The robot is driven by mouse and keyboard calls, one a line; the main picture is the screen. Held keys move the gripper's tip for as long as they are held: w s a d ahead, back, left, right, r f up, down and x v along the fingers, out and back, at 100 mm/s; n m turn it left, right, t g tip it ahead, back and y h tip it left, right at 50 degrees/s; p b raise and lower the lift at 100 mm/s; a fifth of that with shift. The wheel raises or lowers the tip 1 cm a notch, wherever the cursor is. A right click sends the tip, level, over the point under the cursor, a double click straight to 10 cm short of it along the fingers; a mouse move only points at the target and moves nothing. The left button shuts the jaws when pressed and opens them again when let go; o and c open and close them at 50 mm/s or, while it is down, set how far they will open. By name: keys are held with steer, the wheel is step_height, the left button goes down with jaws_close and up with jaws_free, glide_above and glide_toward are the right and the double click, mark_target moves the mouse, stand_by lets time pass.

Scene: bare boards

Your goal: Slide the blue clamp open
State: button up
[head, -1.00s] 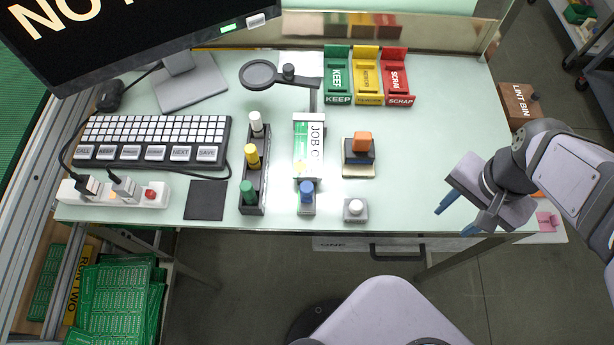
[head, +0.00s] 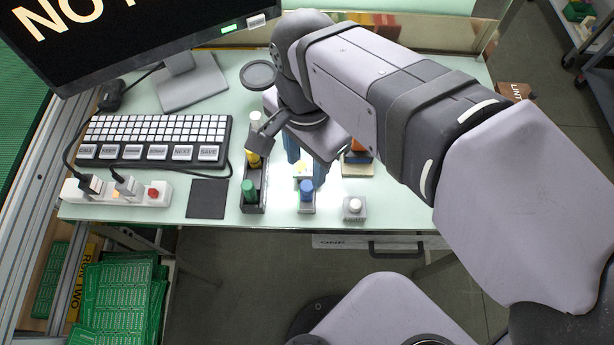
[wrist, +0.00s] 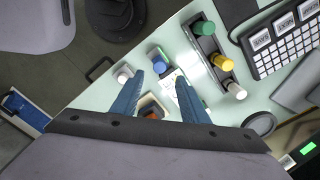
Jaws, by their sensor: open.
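The blue clamp knob (head: 306,188) stands at the near end of the job-card fixture, close to the table's front edge. It also shows in the wrist view (wrist: 159,65), just beyond the fingertips. My gripper (head: 306,165) points down over the fixture, behind the knob in the head view. Its two blue fingers are apart and hold nothing. In the wrist view my gripper (wrist: 159,80) has a strip of the white card (wrist: 170,84) between its fingers. My wrist hides most of the fixture in the head view. Whether a finger touches the knob, I cannot tell.
A dark rack with green, yellow and white knobs (head: 249,190) stands close on the left. A white button (head: 353,206) is at right. A dark square pad (head: 207,198) and a keyboard (head: 155,138) lie further left.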

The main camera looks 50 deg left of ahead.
mark_target(307, 185)
steer(key=shift+f, duration=3.65)
